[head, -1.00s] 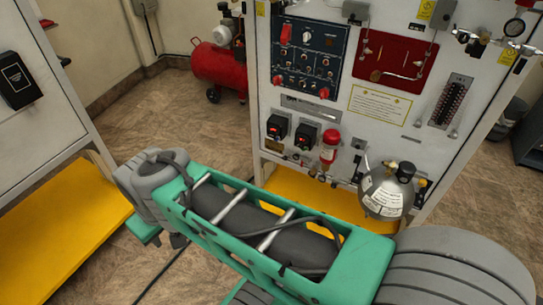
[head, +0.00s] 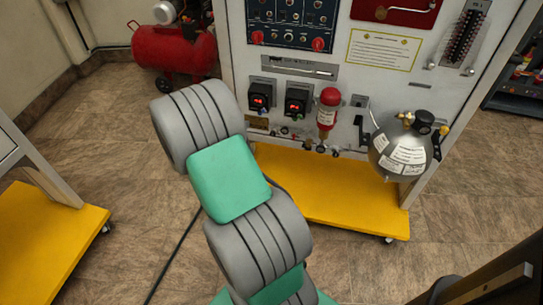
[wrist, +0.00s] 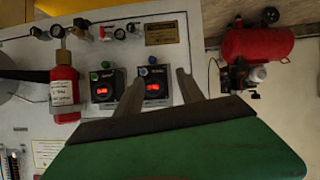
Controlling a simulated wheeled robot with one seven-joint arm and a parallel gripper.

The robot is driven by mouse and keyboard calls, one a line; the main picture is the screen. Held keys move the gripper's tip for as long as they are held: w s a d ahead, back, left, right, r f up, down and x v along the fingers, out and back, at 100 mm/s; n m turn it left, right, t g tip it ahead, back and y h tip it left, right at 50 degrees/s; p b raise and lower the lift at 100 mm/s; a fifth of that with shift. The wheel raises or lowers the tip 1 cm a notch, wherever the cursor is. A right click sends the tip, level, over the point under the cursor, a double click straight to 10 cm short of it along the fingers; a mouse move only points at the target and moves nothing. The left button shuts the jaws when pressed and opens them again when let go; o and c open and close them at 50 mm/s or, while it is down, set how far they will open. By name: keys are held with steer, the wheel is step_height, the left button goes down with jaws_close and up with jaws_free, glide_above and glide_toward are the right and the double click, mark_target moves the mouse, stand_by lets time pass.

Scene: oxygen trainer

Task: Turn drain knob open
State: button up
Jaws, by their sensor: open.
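No knob is labelled legibly as the drain knob, so I cannot tell which it is. Small valves and knobs (head: 308,145) line the panel's lower edge in the head view; the valves show at the top of the wrist view (wrist: 105,32). A green knob (wrist: 94,76) and a blue knob (wrist: 152,60) sit by two red-lit display boxes (wrist: 155,88). My gripper (wrist: 159,80) is open and empty, its fingers on either side of the right-hand box in the picture. Whether they touch anything is unclear. My arm hides the gripper in the head view.
A red bottle (head: 327,112) and a silver sphere (head: 400,146) project from the trainer panel. A yellow base shelf (head: 335,200) sticks out below it. A red compressor (head: 172,45) stands behind at left. Open floor lies left of my arm.

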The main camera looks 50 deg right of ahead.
steer(key=s+d+f+h+b, duration=0.25)
steer(key=d+f, duration=0.35)
steer(key=f, duration=0.4)
steer(key=n+t+h+b, duration=0.1)
steer(key=t+h+b, duration=0.15)
steer(key=b, duration=0.25)
glide_toward(273, 135)
steer(key=shift+n, duration=0.3)
steer(key=x, duration=0.8)
steer(key=shift+w+d, duration=0.15)
steer(key=shift+w, duration=0.05)
steer(key=shift+c, duration=0.3)
jaws_close()
